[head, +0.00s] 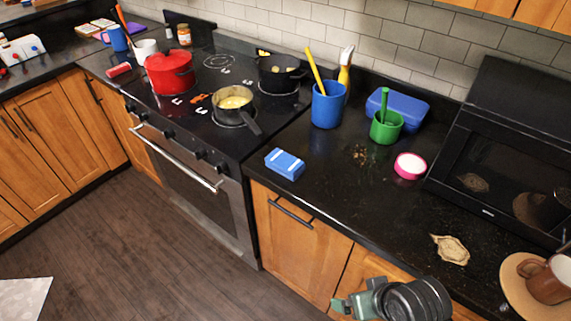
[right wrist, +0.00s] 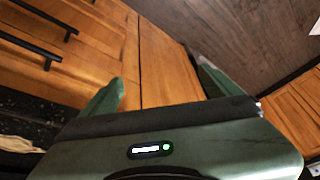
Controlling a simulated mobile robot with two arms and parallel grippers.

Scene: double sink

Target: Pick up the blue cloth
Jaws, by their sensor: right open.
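The blue cloth (head: 285,163), a small folded-looking block with white marks, lies on the dark counter near its front edge, just right of the stove. My right gripper (head: 347,300) is at the bottom of the head view, in front of the lower cabinets and well apart from the cloth. In the right wrist view its two green fingers (right wrist: 158,85) are spread with nothing between them, and wooden cabinet fronts show beyond. The cloth does not show in the right wrist view. My left gripper is not in view.
A blue cup (head: 327,105), a green cup (head: 386,127) and a pink-rimmed round container (head: 410,166) stand behind and right of the cloth. A pan (head: 234,104) on the stove points its handle toward the counter. The counter around the cloth is clear.

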